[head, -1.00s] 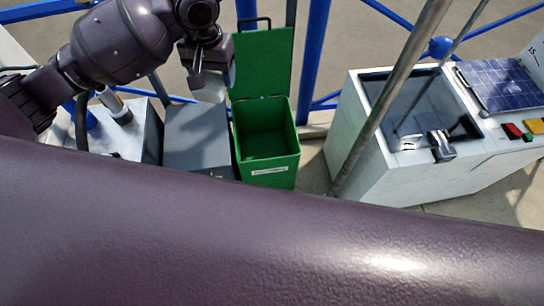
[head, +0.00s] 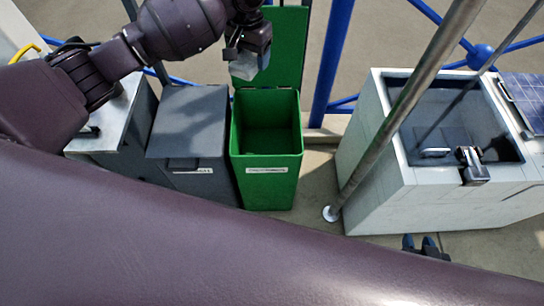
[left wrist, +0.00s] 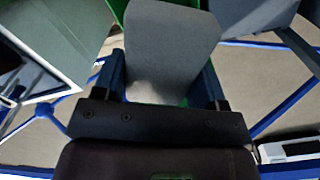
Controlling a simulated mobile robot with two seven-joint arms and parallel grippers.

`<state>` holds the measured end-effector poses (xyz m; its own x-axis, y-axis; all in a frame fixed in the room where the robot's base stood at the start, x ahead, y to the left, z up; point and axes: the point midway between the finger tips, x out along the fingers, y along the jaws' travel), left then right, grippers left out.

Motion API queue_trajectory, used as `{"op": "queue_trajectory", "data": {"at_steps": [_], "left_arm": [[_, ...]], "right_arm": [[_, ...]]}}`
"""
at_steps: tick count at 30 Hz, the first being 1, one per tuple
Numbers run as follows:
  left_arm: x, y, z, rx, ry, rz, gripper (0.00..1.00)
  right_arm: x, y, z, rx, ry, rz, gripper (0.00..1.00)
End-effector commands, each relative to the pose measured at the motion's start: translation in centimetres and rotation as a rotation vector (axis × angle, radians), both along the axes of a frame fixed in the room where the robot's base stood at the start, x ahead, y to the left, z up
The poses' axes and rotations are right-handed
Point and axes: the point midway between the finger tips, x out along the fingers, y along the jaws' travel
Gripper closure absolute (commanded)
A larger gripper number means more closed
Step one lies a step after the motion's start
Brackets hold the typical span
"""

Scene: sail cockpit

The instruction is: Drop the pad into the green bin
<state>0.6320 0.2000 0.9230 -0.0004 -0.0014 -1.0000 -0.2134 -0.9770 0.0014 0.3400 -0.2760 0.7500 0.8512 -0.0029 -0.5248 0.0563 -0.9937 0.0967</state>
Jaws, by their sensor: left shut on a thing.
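The pad (head: 243,69) is a pale grey, flat piece with rounded corners. My left gripper (head: 247,50) is shut on it. In the left wrist view the pad (left wrist: 172,48) sits between the two fingers (left wrist: 164,80). The green bin (head: 266,186) stands open, its lid raised at the back and a white label on its front. In the head view the pad appears near the bin's back left rim, in front of the lid; its exact height is unclear. Dark fingertips of my right gripper (head: 424,246) show low at right, mostly hidden behind my arm.
A closed grey bin (head: 187,140) stands left of the green one, with a pale cabinet (head: 112,125) further left. Blue rails run behind.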

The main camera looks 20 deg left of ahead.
Motion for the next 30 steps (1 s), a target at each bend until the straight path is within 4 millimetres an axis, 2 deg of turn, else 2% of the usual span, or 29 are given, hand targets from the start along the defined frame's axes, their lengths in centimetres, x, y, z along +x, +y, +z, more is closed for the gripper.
{"op": "queue_trajectory", "data": {"at_steps": [1,9,13,18,30], "left_arm": [[0.9,-0.2,-4.0,-0.002,0.023,-0.017,0.54],[5.1,-0.3,-15.8,-0.003,0.028,-0.121,0.54],[6.2,-0.3,-20.4,-0.003,0.024,-0.162,0.54],[7.1,-0.3,-23.6,-0.002,0.010,-0.198,0.54],[7.5,-0.2,-25.7,-0.001,0.002,-0.211,0.54]], "right_arm": [[-0.7,0.0,-2.6,-0.001,0.036,0.000,0.64],[-2.1,0.1,-8.5,-0.004,0.126,0.010,0.64],[-2.6,0.2,-10.4,-0.004,0.159,0.014,0.64],[-2.7,0.4,-11.6,-0.003,0.180,0.019,0.64],[-3.0,0.4,-12.2,-0.014,0.190,0.030,0.64]]}}
